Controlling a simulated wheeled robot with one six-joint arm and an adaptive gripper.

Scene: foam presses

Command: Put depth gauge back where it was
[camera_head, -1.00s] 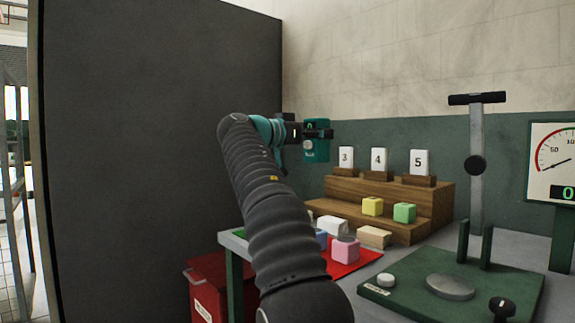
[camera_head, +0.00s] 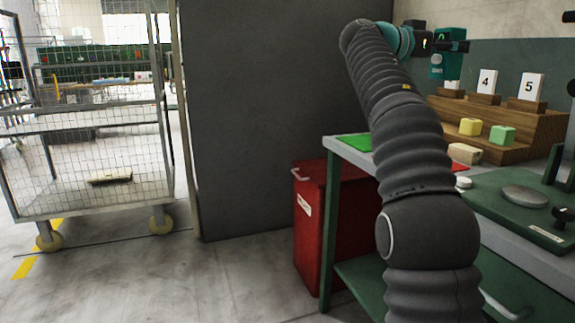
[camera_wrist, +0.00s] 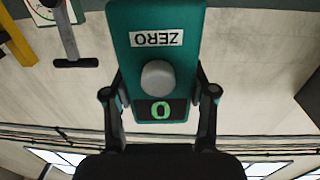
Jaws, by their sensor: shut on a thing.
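The depth gauge (camera_wrist: 158,80) is a teal box with a "ZERO" label, a round grey button and a small display reading a green 0. It fills the middle of the wrist view, upside down, between the two fingers of my gripper (camera_wrist: 160,100). My gripper is shut on it. In the head view the gauge (camera_head: 437,66) hangs at the end of my arm, in front of the wall and above the left end of the wooden stepped stand (camera_head: 510,118). My arm hides part of the bench.
The stand bears number cards, a yellow block (camera_head: 470,127) and a green block (camera_head: 502,135). A green press base (camera_head: 500,205) is at right. A red bin (camera_head: 315,235) stands beside the bench, near a dark partition (camera_head: 260,120). A wire cage trolley (camera_head: 90,130) is at left, with open floor in front.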

